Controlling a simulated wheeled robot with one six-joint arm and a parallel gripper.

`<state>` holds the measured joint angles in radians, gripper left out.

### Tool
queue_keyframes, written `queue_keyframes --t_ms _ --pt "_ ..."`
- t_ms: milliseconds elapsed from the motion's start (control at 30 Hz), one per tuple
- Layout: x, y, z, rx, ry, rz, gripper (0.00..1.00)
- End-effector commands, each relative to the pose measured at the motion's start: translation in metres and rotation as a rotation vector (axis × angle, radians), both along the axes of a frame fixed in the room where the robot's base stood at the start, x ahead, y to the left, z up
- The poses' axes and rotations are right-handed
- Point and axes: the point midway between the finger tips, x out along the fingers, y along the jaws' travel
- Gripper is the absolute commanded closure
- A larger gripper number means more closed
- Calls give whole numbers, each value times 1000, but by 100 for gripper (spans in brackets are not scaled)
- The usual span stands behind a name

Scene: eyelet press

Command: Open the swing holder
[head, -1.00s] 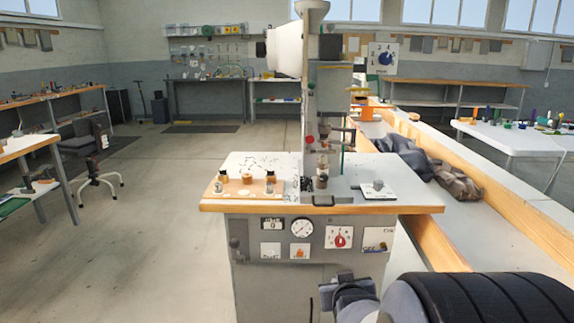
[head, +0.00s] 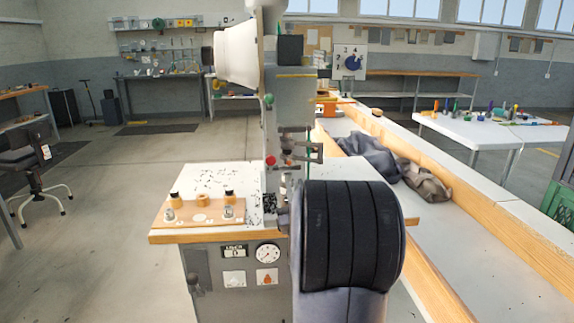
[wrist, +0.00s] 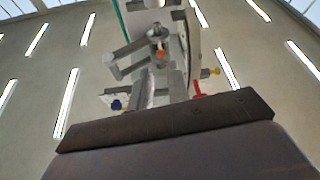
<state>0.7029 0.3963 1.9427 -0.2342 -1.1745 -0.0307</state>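The eyelet press column (head: 290,110) stands on the bench, with a white cone-shaped housing at its top left. A grey bracket-like arm (head: 312,152) juts from its right side by a green rod; it may be the swing holder, but I cannot be sure. In the wrist view, looking up, a grey angled arm (wrist: 130,55) and an orange tip show on the press. In the head view my black arm link hides most of the gripper and the press's lower right.
A wooden board (head: 185,212) with several small parts lies on the bench's left. A gauge panel (head: 268,253) is on the bench front. A wood-edged channel (head: 440,210) holding dark cloth runs along the right.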

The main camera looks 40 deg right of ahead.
Motion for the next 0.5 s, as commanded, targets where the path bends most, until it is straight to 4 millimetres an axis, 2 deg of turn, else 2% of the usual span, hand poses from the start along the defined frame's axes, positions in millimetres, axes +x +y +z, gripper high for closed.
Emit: queue_keyframes --t_ms 200,500 --pt "35 -17 17 0 1 2 83" --pt "62 -32 29 1 2 0 83"
